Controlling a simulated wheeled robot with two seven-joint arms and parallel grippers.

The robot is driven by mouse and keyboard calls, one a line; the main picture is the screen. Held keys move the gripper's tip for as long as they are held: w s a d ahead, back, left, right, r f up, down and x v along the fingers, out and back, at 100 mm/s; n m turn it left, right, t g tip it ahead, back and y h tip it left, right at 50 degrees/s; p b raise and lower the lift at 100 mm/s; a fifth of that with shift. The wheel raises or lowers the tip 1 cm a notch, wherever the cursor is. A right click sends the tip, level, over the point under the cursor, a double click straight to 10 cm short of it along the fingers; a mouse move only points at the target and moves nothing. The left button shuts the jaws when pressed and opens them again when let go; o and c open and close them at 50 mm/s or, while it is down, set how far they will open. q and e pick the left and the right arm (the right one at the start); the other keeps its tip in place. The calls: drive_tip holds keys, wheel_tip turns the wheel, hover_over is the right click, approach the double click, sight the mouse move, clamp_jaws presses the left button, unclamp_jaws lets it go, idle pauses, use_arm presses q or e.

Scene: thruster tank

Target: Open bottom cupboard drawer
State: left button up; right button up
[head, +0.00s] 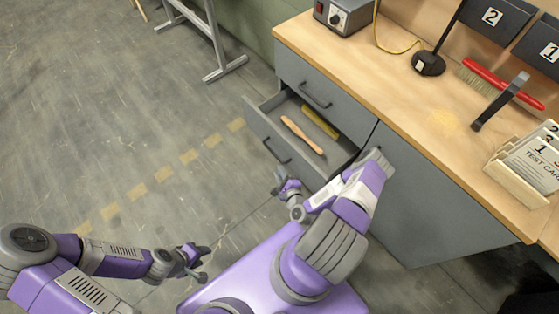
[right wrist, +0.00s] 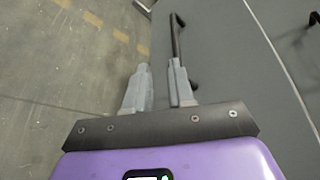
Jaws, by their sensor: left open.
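The grey cupboard's bottom drawer (head: 262,128) stands pulled out below a shut top drawer (head: 318,86) in the head view. A brown wooden-handled item and a yellow-green item lie in it. The bottom drawer's dark bar handle (head: 277,152) is on its front and also shows in the right wrist view (right wrist: 177,42). My right gripper (head: 281,182) is just below that handle in the head view. In the right wrist view its fingers (right wrist: 160,66) are apart, with the right finger overlapping the handle; contact cannot be told. My left gripper (head: 193,261) is open and empty above the floor.
A metal stand leg (head: 225,70) is on the floor at the back. The floor left of the drawer is clear.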

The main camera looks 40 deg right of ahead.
sight(278, 157)
drive_tip(key=shift+t+h, duration=0.4)
drive_tip(key=x, duration=0.2)
drive_tip(key=d+b+x, duration=0.1)
drive_tip(key=x, duration=0.2)
drive_tip(key=r+x, duration=0.1)
drive_tip(key=x, duration=0.1)
drive_tip(key=shift+w+d+b, duration=0.15)
drive_tip(key=shift+d+b, duration=0.15)
drive_tip(key=shift+d, duration=0.05)
clamp_jaws()
